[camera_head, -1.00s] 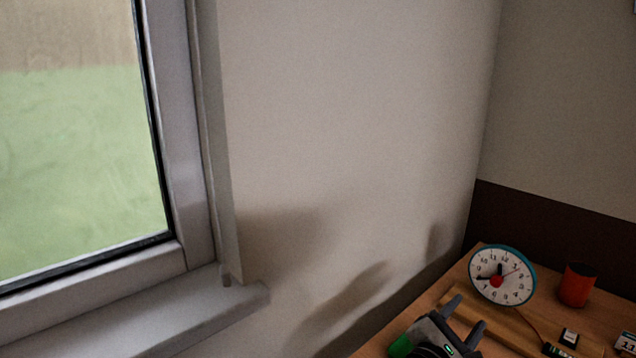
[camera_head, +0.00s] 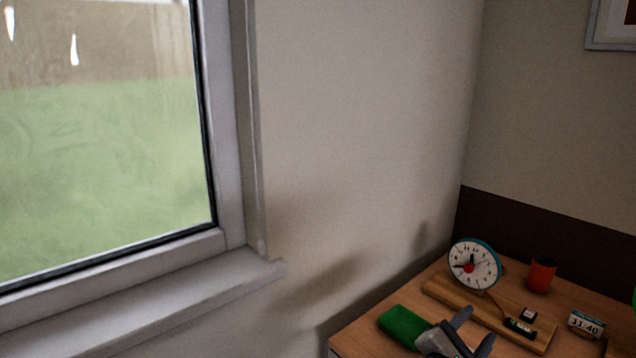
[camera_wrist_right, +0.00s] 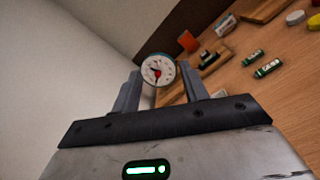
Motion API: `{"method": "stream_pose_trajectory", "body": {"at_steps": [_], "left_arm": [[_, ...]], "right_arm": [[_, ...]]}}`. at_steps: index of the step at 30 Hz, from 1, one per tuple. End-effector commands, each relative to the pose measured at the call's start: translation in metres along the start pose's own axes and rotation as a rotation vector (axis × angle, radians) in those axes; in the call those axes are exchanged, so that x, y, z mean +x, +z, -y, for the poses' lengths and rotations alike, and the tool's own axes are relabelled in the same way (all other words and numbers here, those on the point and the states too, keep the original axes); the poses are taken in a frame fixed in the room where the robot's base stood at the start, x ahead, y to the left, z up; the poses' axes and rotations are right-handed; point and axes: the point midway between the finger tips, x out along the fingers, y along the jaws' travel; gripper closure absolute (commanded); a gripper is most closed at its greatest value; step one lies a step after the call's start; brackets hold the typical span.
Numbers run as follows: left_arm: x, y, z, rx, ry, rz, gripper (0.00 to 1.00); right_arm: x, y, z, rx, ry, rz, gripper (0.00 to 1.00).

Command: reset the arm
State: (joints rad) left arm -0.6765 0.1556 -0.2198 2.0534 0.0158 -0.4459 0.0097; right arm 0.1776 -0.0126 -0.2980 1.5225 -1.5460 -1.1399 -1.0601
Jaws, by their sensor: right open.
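My right gripper (camera_head: 474,331) is at the bottom of the head view, over the near part of the wooden table (camera_head: 360,338). It is open, with nothing between its fingers. In the right wrist view the gripper (camera_wrist_right: 160,90) has its two grey fingers apart, and the round clock (camera_wrist_right: 158,70) shows beyond the gap. My left gripper is not in the head view.
A green tray (camera_head: 402,325) lies just left of my right gripper. Behind are the clock (camera_head: 473,264), a wooden board (camera_head: 450,297), a red cup (camera_head: 541,274) and a digital clock (camera_head: 585,324). A window (camera_head: 100,150) and wall bound the left.

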Motion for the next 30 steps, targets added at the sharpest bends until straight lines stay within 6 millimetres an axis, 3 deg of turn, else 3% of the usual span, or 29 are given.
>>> {"method": "stream_pose_trajectory", "body": {"at_steps": [1, 4, 11, 18, 24, 30], "left_arm": [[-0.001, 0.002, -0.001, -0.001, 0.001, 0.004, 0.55], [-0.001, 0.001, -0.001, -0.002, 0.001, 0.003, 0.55], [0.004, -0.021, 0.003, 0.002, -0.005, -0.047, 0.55], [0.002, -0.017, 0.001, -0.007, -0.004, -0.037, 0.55], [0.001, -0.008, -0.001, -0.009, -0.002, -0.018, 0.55], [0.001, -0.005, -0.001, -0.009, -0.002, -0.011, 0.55]], "right_arm": [[-0.003, -0.001, 0.018, 0.066, -0.049, -0.033, 0.56], [-0.011, -0.005, 0.045, 0.200, -0.139, -0.093, 0.56], [-0.041, -0.013, 0.108, 0.533, -0.392, -0.226, 0.56], [-0.107, -0.015, 0.169, 0.955, -0.791, -0.368, 0.56], [-0.170, -0.004, 0.191, 1.215, -1.129, -0.448, 0.56], [-0.225, 0.015, 0.193, 1.362, -1.414, -0.497, 0.56]]}}
